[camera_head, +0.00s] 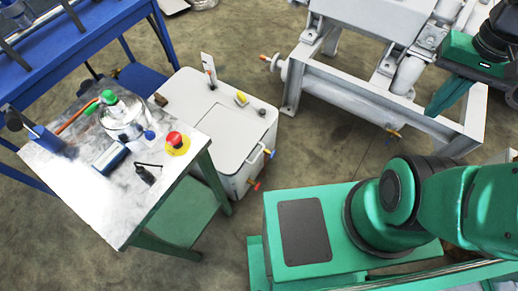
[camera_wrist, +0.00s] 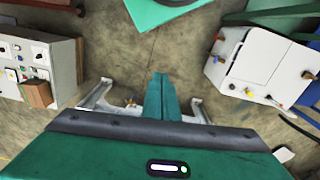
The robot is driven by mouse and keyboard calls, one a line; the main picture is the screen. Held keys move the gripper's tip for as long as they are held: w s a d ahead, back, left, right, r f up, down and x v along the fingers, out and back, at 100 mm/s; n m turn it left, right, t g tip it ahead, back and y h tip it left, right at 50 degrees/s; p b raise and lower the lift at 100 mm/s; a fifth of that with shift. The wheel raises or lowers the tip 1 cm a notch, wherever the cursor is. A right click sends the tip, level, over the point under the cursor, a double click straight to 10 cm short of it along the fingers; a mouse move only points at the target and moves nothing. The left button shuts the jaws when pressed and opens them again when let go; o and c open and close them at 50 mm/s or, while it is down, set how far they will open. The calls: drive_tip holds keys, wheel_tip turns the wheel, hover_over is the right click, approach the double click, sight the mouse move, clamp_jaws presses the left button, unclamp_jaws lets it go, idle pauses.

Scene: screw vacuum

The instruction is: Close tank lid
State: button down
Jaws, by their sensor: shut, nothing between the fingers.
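The white tank (camera_head: 179,95) is a low box on the floor, beside the small work table. A squarish lid panel (camera_head: 217,140) is outlined on its top and looks flat; I cannot tell whether it is fully closed. A yellow part, a dark knob and an upright white plate stand on top. In the wrist view the tank (camera_wrist: 275,65) is at the right. My gripper (camera_head: 434,110) is at the upper right of the head view, far from the tank. In the wrist view my gripper (camera_wrist: 160,76) has its fingers together, pointing over bare floor, with nothing held.
The work table (camera_head: 120,225) carries a glass vessel (camera_head: 122,118), a red emergency button (camera_head: 174,140) and small tools. A white metal machine frame (camera_head: 375,100) stands near my gripper. A control cabinet (camera_wrist: 35,60) is at the wrist view's left. Bare floor lies between tank and frame.

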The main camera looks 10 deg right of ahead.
drive_tip(key=w+a+f+h, duration=0.1)
drive_tip(key=w+a+f, duration=0.15)
drive_tip(key=w, duration=0.35)
drive_tip(key=w+a+f, duration=0.1)
drive_tip(key=w+f, duration=0.2)
drive_tip(key=w, duration=0.2)
drive_tip(key=m+y, duration=0.1)
drive_tip(key=y, duration=0.1)
hover_over(259, 155)
wheel_tip(259, 155, down, 30)
drive_tip(key=shift+t, duration=0.3)
wheel_tip(259, 155, down, 13)
drive_tip(key=f, duration=0.4)
drive_tip(key=shift+s+d+f, duration=0.1)
drive_tip(key=shift+s+d, duration=0.2)
